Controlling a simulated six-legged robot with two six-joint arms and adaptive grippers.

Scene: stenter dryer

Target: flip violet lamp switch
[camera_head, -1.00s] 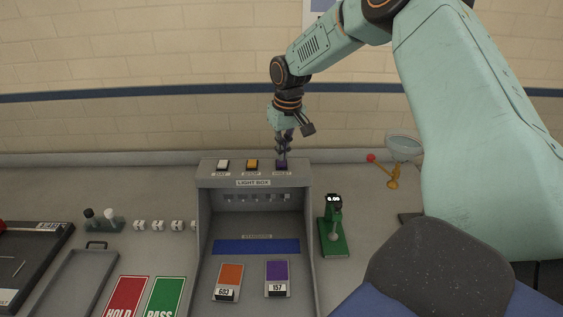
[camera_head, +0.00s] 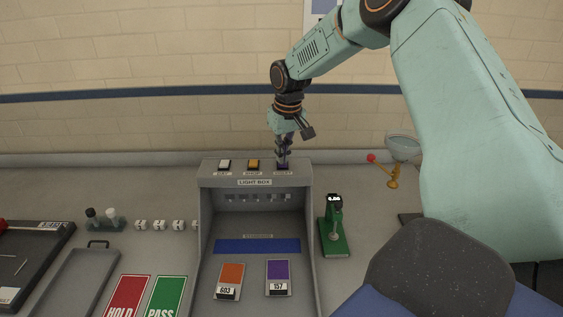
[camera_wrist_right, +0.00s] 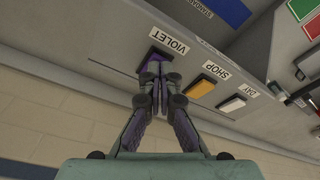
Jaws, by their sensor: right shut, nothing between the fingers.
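The violet switch (camera_wrist_right: 158,60) is on the top of the grey light box (camera_head: 206,180), at the right end of a row of three in the head view. My right gripper (camera_head: 283,163) is shut and empty, pointing down at this switch. In the right wrist view its fingertips (camera_wrist_right: 155,72) overlap the switch beside the VIOLET label (camera_wrist_right: 170,39). I cannot tell if they press on it. The orange SHOP switch (camera_wrist_right: 200,88) and the white DAY switch (camera_wrist_right: 232,104) are beside it. My left gripper is not in view.
An orange card (camera_head: 231,274) and a violet card (camera_head: 278,271) lie inside the light box. A green device (camera_head: 334,240) stands right of it. Red HOLD (camera_head: 127,297) and green PASS (camera_head: 166,297) panels lie to the left. A brick wall is behind.

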